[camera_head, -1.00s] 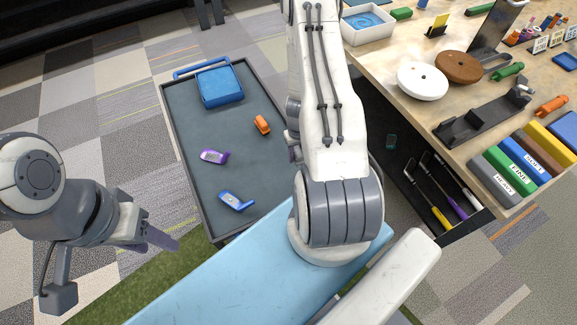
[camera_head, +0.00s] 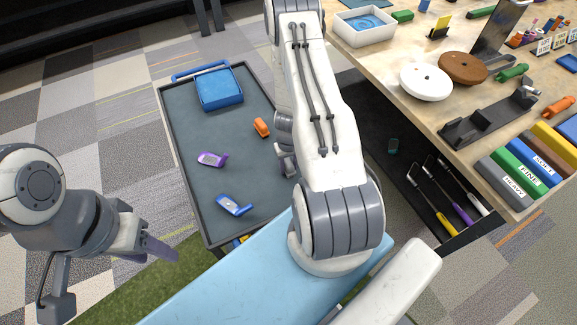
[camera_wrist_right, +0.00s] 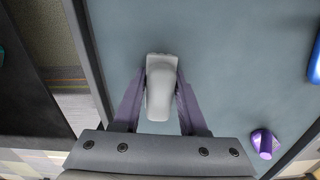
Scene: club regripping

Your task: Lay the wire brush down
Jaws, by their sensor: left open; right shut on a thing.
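A pale grey, rounded piece (camera_wrist_right: 160,92), which I take to be the wire brush, is held in my right gripper (camera_wrist_right: 160,100). Both purple fingers are shut on its sides, above the grey cart top (camera_wrist_right: 230,60). Its bristles do not show, and I cannot tell whether it touches the cart. In the head view the right arm hides the brush and most of that gripper. My left gripper (camera_head: 160,248) is open and empty at the lower left, over the floor and apart from the cart.
The cart (camera_head: 235,170) carries a blue box (camera_head: 218,88), an orange item (camera_head: 262,127), a purple item (camera_head: 211,159) and a blue item (camera_head: 234,205). An open drawer (camera_head: 400,195) with tools lies right of it, under the crowded bench (camera_head: 375,65). Bare cart surface surrounds the held piece.

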